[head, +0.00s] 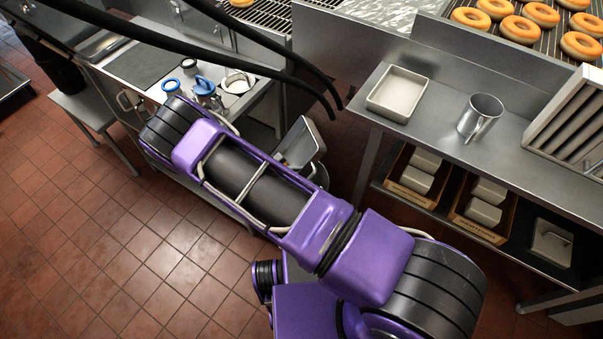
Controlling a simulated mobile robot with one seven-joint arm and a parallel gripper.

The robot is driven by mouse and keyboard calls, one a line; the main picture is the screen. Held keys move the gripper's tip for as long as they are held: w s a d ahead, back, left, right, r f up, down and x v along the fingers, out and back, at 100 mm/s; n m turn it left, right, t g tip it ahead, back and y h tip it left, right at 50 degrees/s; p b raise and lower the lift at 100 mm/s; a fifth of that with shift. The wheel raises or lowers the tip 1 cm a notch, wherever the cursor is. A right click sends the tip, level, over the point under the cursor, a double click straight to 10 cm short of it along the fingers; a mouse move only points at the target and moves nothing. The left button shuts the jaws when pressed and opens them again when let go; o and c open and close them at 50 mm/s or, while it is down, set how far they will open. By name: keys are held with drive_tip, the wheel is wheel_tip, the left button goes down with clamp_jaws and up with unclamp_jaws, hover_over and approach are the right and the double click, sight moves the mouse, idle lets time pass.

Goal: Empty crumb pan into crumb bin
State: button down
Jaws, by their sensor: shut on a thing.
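A grey metal pan (306,140), which looks like the crumb pan, shows tilted just past my purple arm in the head view. My arm hides its near part. Under it a small piece of a rounded metal container (321,176) shows, perhaps the crumb bin; most of it is hidden. I cannot tell whether the pan touches it, or what is inside either. My gripper is hidden behind my arm, so its hold on the pan is not visible.
A steel counter (440,124) at right bears a pale square tray (398,93) and a metal cup (480,117). Boxes (413,177) fill the shelf below. A left worktop holds blue-topped items (203,86). Doughnuts (513,29) lie at the back right. The tiled floor (80,220) at left is clear.

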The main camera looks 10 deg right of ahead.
wheel_tip(320, 180, down, 2)
drive_tip(key=h+b, duration=0.1)
drive_tip(key=b, duration=0.1)
drive_tip(key=t+h+b, duration=0.1)
drive_tip(key=h+b, duration=0.3)
drive_tip(key=shift+a+f+n+t, duration=0.1)
drive_tip(key=shift+f+n+t, duration=0.15)
drive_tip(key=shift+n+t, duration=0.15)
drive_tip(key=h+b, duration=0.1)
drive_tip(key=b, duration=0.2)
drive_tip(key=shift+f+t+h, duration=0.15)
drive_tip(key=shift+t+h, duration=0.15)
drive_tip(key=shift+f+n+t+h+b, duration=0.25)
drive_tip(key=shift+t+h+b, duration=0.3)
drive_tip(key=shift+h, duration=0.45)
drive_tip(key=shift+f+n+t+h+b, duration=0.15)
drive_tip(key=shift+n+t+h+b, duration=0.3)
drive_tip(key=shift+h, duration=0.55)
drive_tip(key=shift+r, duration=0.1)
